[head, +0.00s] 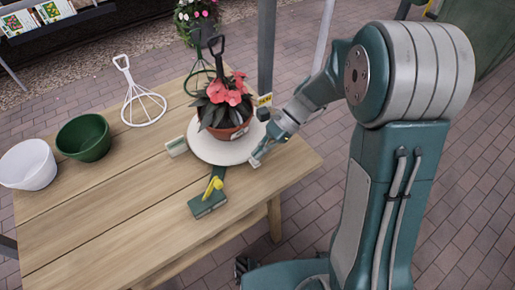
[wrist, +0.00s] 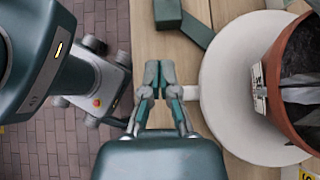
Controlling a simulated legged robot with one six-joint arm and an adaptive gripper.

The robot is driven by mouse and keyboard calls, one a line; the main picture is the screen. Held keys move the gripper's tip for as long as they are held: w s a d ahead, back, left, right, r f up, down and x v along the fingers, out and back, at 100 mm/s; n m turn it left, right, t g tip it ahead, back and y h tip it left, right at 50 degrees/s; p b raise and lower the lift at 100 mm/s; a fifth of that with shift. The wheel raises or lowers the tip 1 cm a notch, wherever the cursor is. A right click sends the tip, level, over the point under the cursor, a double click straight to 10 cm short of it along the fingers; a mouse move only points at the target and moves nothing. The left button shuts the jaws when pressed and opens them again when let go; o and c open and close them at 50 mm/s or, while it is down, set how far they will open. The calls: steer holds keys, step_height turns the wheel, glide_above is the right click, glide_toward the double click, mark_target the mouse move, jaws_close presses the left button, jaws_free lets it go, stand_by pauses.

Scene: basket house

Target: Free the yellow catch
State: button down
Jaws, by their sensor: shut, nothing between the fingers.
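The yellow catch (head: 214,187) stands on a green block (head: 207,203) at the table's front, joined to a green bar that runs toward a round white disc (head: 205,150). In the wrist view the green block (wrist: 167,12) and bar (wrist: 196,30) show at the top edge; the yellow part is out of that view. My gripper (head: 257,160) is at the disc's right edge, right of the catch and apart from it. In the wrist view my gripper (wrist: 160,75) is shut and empty, beside a pale tab (wrist: 190,92) on the disc's rim; I cannot tell whether they touch.
A terracotta pot (head: 226,128) with red flowers stands on the disc. A pale green-edged block (head: 176,147) is left of the disc. A green bowl (head: 84,138), a white bowl (head: 28,165) and wire frames stand farther left and back. The wooden table's (head: 100,225) front left is clear.

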steer(key=s+a+f, duration=0.3)
steer(key=s+a, duration=0.1)
steer(key=a, duration=0.3)
steer(key=shift+s+a+f, duration=0.2)
steer(key=shift+a+f, duration=0.1)
steer(key=shift+a, duration=0.05)
